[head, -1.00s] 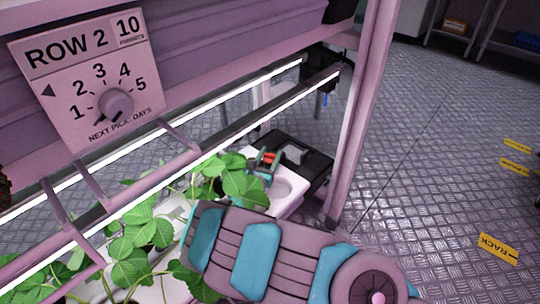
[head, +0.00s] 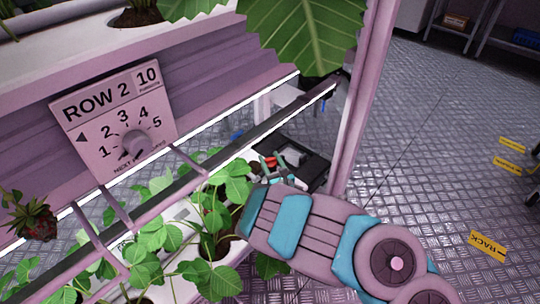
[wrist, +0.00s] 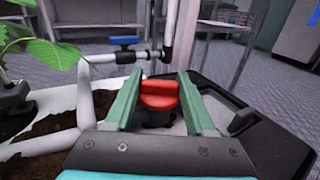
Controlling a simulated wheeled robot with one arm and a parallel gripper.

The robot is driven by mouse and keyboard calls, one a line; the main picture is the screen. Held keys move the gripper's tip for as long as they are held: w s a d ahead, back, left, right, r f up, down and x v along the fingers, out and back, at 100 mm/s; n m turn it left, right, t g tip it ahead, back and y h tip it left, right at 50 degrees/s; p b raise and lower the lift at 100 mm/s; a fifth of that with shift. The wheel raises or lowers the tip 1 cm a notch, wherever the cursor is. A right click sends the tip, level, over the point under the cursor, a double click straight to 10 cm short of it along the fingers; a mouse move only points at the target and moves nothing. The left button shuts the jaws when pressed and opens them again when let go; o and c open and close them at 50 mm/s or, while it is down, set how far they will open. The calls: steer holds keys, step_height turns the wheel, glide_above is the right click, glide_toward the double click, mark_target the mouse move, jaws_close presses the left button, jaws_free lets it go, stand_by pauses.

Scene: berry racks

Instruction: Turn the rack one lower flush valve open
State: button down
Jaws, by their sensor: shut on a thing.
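The flush valve has a red handle (wrist: 159,98) on a dark body at the rack's lower end. In the wrist view the handle stands between the two green fingers of my gripper (wrist: 159,82), which is shut on it. In the head view my gripper (head: 276,172) reaches down beside the plants, and a bit of the red handle (head: 270,161) shows at its tip. The valve body is mostly hidden by the fingers, so I cannot tell exactly how far the handle is turned.
A blue-handled valve (wrist: 124,40) sits on white pipe (wrist: 84,84) behind and left. A black tray (wrist: 270,140) lies at right. Strawberry leaves (head: 160,235), a rack post (head: 355,110) and the ROW 2 sign (head: 115,120) surround the arm.

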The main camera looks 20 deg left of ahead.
steer(key=shift+w+d+n+g+y+b, duration=0.1)
steer(key=shift+n+g+y+b, duration=0.55)
steer(key=shift+n+g+y, duration=0.25)
steer(key=shift+r+n+g+y+b, duration=0.1)
steer(key=shift+n+g+y+b, duration=0.2)
steer(key=shift+n+g+y, duration=0.15)
steer(key=shift+c, duration=1.2)
jaws_free()
steer(key=shift+s+d, duration=0.3)
steer(key=shift+s, duration=0.05)
steer(key=shift+v, duration=3.4)
